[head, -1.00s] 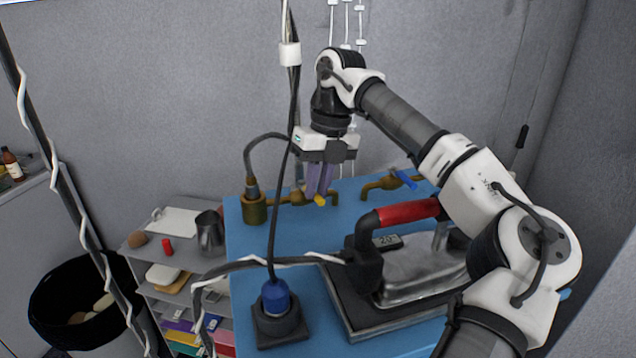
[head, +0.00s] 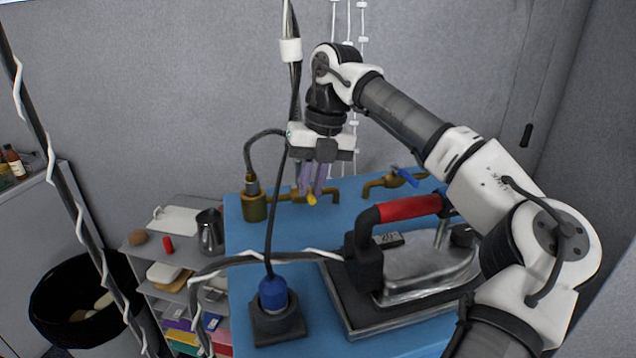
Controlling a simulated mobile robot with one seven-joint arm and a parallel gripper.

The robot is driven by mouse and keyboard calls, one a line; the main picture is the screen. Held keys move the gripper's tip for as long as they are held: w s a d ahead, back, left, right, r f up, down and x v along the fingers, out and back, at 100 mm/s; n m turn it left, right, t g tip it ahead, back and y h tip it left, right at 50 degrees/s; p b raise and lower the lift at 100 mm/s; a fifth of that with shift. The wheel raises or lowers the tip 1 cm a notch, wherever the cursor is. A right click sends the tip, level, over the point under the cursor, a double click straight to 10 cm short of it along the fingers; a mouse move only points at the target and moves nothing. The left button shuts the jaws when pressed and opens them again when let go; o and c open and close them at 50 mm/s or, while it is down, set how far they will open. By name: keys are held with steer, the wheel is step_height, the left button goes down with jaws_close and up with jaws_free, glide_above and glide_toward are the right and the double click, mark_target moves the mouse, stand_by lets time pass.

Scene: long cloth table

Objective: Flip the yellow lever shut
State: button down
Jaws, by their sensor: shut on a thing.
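The yellow lever (head: 311,199) sits on a brass valve with pipe (head: 280,196) at the back of the blue table (head: 350,189). Only the lever's short yellow end shows, pointing toward the camera. My gripper (head: 312,191) hangs down over this valve, its purple fingers on either side of the lever. It is shut on the yellow lever. The fingers hide the rest of the lever and part of the valve.
A second brass valve with a blue lever (head: 404,177) stands to the right. A large iron with a red handle (head: 410,207) rests in front. A blue plug (head: 273,293) and hanging cables (head: 281,215) are at the left.

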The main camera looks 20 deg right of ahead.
steer(key=c, duration=1.4)
jaws_free()
steer(key=shift+c, duration=0.2)
step_height(320, 180, up, 14)
steer(key=d, duration=0.2)
steer(key=shift+d+f, duration=0.15)
steer(key=shift+d, duration=0.15)
steer(key=shift+s+f, duration=0.1)
